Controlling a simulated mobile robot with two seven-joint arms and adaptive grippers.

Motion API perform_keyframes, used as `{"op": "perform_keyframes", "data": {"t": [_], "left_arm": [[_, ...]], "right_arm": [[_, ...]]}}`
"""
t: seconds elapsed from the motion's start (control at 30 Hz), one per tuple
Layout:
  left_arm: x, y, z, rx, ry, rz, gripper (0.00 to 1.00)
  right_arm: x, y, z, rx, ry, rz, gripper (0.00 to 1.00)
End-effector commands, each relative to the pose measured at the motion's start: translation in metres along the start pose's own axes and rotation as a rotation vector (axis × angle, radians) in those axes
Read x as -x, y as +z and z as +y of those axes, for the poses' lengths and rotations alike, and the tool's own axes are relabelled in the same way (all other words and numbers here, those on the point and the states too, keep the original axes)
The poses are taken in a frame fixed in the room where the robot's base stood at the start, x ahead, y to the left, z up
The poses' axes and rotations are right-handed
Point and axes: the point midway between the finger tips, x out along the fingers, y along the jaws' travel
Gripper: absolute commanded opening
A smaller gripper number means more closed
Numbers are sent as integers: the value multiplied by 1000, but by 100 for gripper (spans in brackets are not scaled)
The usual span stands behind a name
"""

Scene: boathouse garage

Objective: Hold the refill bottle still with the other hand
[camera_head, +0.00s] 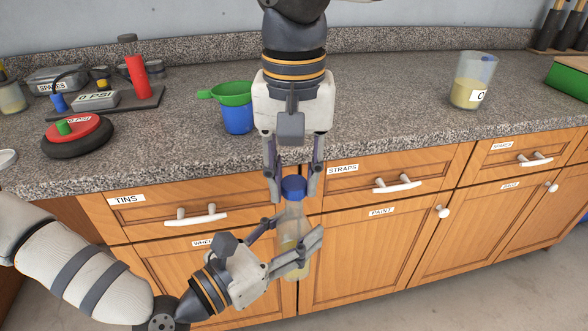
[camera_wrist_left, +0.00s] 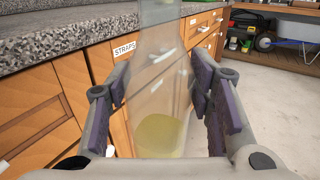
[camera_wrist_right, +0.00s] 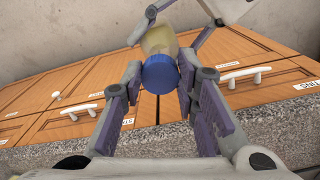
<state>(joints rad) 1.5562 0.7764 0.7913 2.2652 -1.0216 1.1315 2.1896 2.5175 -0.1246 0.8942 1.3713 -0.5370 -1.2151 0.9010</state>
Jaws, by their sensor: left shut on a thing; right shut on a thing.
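The refill bottle (camera_head: 292,222) is clear with yellowish liquid low inside and a blue cap (camera_head: 293,188). It is held upright in the air in front of the cabinet. My left gripper (camera_head: 293,238) is shut on the bottle's body from the lower left. In the left wrist view the see-through bottle (camera_wrist_left: 160,90) stands between the fingers. My right gripper (camera_head: 293,190) comes from above and is shut on the blue cap. The cap also shows between the fingers in the right wrist view (camera_wrist_right: 160,75), with the bottle's body (camera_wrist_right: 160,40) beyond it.
A granite counter (camera_head: 380,110) lies behind the bottle. On it are a blue cup with a green funnel (camera_head: 236,106), a beaker marked C (camera_head: 472,82), a red-and-black round gauge (camera_head: 78,136) and a green box (camera_head: 568,76). Cabinet handles (camera_head: 397,185) stick out near the bottle.

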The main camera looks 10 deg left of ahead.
Motion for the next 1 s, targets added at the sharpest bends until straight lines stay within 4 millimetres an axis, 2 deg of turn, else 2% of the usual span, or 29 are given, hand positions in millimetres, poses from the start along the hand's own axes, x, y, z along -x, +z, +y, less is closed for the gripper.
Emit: {"op": "perform_keyframes", "data": {"t": [0.13, 0.63, 1.0], "left_arm": [[0, 0, 0, 0, 0, -1, 0], [0, 1, 0, 0, 0, -1, 0], [0, 0, 0, 0, 0, -1, 0]], "right_arm": [[-7, 0, 0, 0, 0, 0, 19], [-8, 0, 0, 0, 0, 0, 19], [-15, 0, 0, 0, 1, -1, 19]]}}
